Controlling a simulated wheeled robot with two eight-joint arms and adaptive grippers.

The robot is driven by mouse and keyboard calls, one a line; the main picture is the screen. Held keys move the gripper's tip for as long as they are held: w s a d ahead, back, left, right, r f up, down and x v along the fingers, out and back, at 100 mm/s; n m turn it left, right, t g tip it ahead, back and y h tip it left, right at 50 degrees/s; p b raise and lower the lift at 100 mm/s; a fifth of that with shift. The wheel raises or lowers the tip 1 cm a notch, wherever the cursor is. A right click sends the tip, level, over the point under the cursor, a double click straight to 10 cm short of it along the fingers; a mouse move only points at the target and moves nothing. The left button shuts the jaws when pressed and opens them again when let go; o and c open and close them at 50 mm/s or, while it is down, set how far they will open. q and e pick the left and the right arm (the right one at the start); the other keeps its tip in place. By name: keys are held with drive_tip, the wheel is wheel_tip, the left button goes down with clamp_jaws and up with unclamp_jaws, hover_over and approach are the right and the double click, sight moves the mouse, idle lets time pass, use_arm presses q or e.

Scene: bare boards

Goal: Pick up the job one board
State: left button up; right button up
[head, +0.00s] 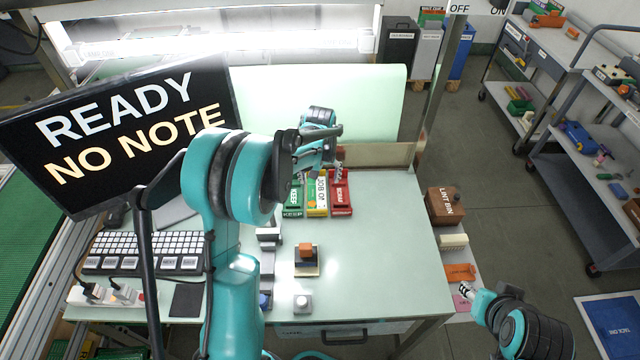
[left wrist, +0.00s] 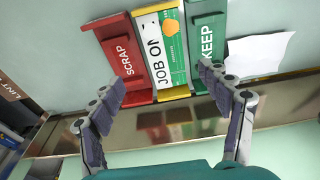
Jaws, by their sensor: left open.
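The job one board (head: 321,188) is a white and green board with "JOB O…" lettering. It lies in the middle slot on the bench, between the green KEEP tray (head: 293,197) and the red SCRAP tray (head: 341,198). The board also shows in the left wrist view (left wrist: 157,62), with an orange spot and a yellow tray end at its near edge. My left gripper (head: 327,163) is open at the back end of the trays. In the left wrist view its fingers (left wrist: 165,85) are spread, with the board between and beyond them. My right gripper (head: 465,292) is low at the right, off the bench; its jaws are too small to read.
A screen (head: 120,130) reading "READY NO NOTE" stands at the left, above a keypad (head: 145,250). An orange block on a small stand (head: 306,262) sits nearer the front. A brown lint bin (head: 445,205) stands off the right edge. The bench's right side is clear.

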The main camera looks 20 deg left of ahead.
sight(317, 193)
use_arm(q)
drive_tip(key=f, duration=0.2)
drive_tip(key=f+b, duration=0.1)
drive_tip(key=shift+w+a, duration=0.2)
drive_tip(key=shift+a, duration=0.05)
drive_tip(key=f, duration=0.1)
drive_tip(key=f+b, duration=0.1)
drive_tip(key=f, duration=0.1)
drive_tip(key=a+f+b, duration=0.1)
drive_tip(key=shift+w+f, duration=0.3)
drive_tip(key=shift+f, duration=0.1)
drive_tip(key=shift+r, duration=0.1)
drive_tip(key=c, duration=1.3)
